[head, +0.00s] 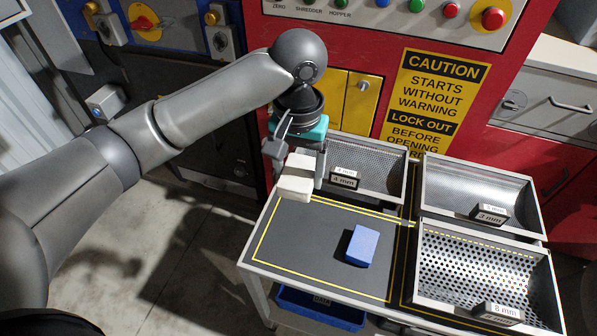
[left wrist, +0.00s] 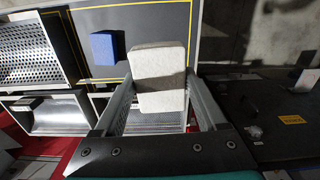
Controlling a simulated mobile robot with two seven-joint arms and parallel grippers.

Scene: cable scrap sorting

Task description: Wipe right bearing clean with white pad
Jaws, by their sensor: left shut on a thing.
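The white pad (head: 295,183) is a pale block in my left gripper (head: 299,163), at the back left corner of the table. In the left wrist view the pad (left wrist: 160,62) sits between the two fingers of the left gripper (left wrist: 160,85), with a shadow band across it. The left gripper is shut on the pad. I cannot tell how high the pad is above the table. I cannot make out a right bearing in either view. My right gripper is out of view.
A blue block (head: 362,246) lies on the dark, yellow-lined table top (head: 315,262). Perforated trays marked 4 mm (head: 372,160), 3 mm (head: 470,180) and 8 mm (head: 465,262) stand behind and to the right. A red machine panel (head: 355,50) rises behind. A blue bin (head: 320,309) is below.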

